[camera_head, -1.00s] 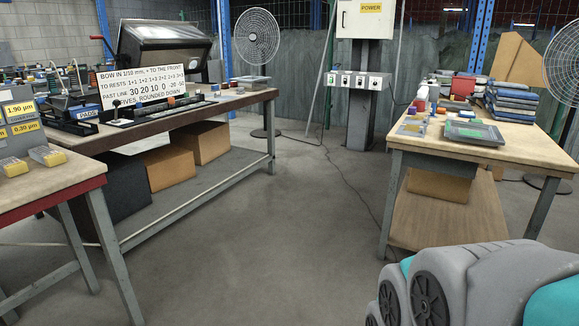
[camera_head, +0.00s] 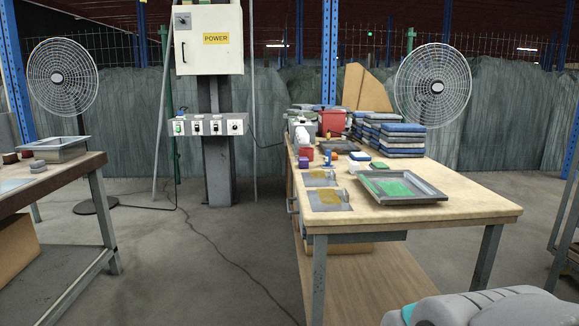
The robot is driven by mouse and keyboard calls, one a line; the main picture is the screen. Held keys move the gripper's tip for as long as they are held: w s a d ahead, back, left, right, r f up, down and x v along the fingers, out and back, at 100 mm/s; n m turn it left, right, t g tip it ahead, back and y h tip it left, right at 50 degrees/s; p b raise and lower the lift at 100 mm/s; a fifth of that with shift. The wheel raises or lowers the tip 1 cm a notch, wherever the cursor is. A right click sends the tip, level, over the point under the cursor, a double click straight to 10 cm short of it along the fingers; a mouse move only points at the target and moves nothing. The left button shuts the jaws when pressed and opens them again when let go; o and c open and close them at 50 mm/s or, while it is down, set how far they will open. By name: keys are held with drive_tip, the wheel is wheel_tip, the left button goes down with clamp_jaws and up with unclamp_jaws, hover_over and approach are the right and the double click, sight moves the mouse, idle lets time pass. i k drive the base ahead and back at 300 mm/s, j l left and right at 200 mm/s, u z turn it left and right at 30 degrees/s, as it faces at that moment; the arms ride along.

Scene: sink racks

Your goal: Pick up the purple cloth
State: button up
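No thing in view is clearly a purple cloth. A small purple block-like thing (camera_head: 304,163) stands on the left side of the wooden workbench (camera_head: 450,195); I cannot tell if it is cloth. Stacks of folded-looking blue and grey pieces (camera_head: 402,140) lie at the back right of the same bench. My gripper is not in view; only a grey and teal part of my arm shows at the bottom right.
A grey tray with a green patch (camera_head: 395,186) lies near the bench front, beside flat plates (camera_head: 328,199). A red bin (camera_head: 332,122) stands behind. Another table (camera_head: 60,178) is at the left. Open floor with a cable (camera_head: 222,258) lies between.

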sight(303, 161)
drive_tip(key=i+j+z, duration=0.15)
drive_tip(key=z, duration=0.25)
drive_tip(key=i+j+z, duration=0.15)
drive_tip(key=z, duration=0.25)
drive_tip(key=i+j+z, duration=0.1)
drive_tip(key=j+z, duration=0.3)
